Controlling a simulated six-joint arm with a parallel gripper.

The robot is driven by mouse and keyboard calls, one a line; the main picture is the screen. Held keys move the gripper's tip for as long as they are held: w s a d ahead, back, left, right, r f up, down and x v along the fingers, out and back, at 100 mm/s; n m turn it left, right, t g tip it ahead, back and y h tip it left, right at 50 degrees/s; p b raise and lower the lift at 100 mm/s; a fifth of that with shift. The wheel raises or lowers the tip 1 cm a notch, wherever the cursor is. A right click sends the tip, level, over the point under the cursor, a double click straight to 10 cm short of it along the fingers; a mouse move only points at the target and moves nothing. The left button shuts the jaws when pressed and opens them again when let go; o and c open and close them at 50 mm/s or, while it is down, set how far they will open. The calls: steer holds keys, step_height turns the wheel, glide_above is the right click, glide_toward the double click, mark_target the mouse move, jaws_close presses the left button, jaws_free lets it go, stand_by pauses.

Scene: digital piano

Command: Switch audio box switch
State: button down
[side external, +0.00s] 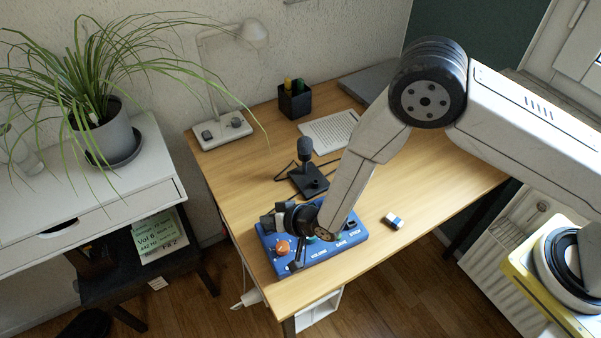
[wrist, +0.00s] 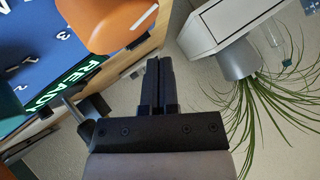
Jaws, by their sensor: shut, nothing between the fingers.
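The blue audio box (side external: 330,249) lies at the near left edge of the wooden desk, with white labels and an orange knob (side external: 282,247) at its left end. In the wrist view part of its blue face (wrist: 38,65) and a green "READY" panel (wrist: 62,85) show at upper left, with the orange knob (wrist: 120,22) large and close. My gripper (wrist: 158,62) is shut and empty, its fingertips just beside the knob; I cannot tell if they touch. In the side view my wrist hides the middle and back of the box. I cannot make out the switch clearly.
A black microphone on a stand (side external: 306,170) is right behind the box. A blue and white eraser (side external: 394,221) lies to the right. A potted plant (side external: 106,132) is on the left cabinet.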

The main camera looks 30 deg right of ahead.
steer(key=shift+s+r, duration=0.1)
steer(key=shift+r, duration=0.25)
steer(key=shift+s+r, duration=0.25)
steer(key=shift+r, duration=0.95)
steer(key=shift+s+r, duration=0.2)
steer(key=shift+r, duration=1)
steer(key=s+d+r+g+h, duration=0.1)
steer(key=d+r+g+h, duration=0.1)
steer(key=d+r, duration=0.5)
steer(key=d+r+g+h, duration=0.1)
steer(key=d+r, duration=0.2)
steer(key=d, duration=0.7)
steer(key=s+d+r+n+g+h, duration=0.1)
steer(key=s+d+r+g, duration=0.3)
steer(key=s+d, duration=0.9)
steer(key=shift+s+d+r+h, duration=0.25)
steer(key=shift+d+r+h, duration=0.1)
steer(key=shift+r+h, duration=0.45)
